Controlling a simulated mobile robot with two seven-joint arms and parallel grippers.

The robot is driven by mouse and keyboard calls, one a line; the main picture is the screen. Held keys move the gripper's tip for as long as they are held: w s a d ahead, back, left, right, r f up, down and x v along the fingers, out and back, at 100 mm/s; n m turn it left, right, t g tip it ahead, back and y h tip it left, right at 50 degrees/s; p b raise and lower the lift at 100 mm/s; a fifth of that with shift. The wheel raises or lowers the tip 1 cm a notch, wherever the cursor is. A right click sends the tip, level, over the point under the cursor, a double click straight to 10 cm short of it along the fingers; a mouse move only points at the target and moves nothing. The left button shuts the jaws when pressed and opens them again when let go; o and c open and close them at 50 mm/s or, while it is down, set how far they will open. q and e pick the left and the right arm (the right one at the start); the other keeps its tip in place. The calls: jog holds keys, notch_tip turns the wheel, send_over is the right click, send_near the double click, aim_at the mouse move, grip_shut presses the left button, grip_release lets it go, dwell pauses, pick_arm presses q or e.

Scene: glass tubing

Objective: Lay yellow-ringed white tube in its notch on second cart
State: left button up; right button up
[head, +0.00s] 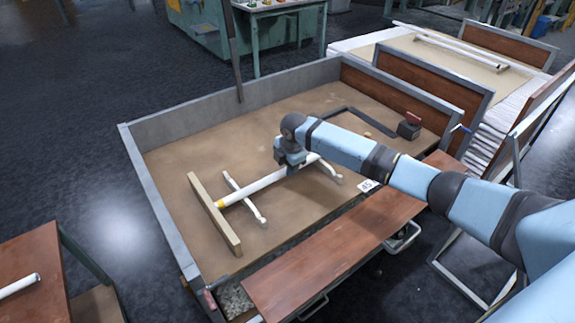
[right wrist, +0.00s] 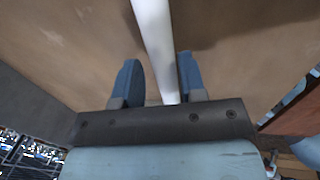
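The white tube (head: 264,183) with a yellow ring (head: 220,204) near its left end lies across two pale supports, the left one (head: 245,198) and the right one (head: 328,170), on a walled cart (head: 180,160). Whether it is fully seated in the notches is too small to tell. My right gripper (head: 291,166) is over the tube's right half. In the right wrist view the tube (right wrist: 155,40) runs between the two spread fingers (right wrist: 160,80), nearer the right finger, with a gap on the left. My left gripper is out of view.
A wooden stop block (head: 213,213) stands near the tube's ringed end. A dark block (head: 409,128) sits at the cart's right. A brown shelf (head: 335,255) lines the front. Another cart behind holds a white tube (head: 460,52); a third tube (head: 18,286) lies far left.

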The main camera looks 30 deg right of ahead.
jog(key=shift+o, duration=0.9)
jog(key=shift+r, duration=0.35)
pick_arm(q)
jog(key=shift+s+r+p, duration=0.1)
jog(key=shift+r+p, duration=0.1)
jog(key=shift+p, duration=0.65)
pick_arm(e)
notch_tip(320, 180, up, 11)
jog(key=s, duration=0.2)
jog(key=shift+s+d, duration=0.15)
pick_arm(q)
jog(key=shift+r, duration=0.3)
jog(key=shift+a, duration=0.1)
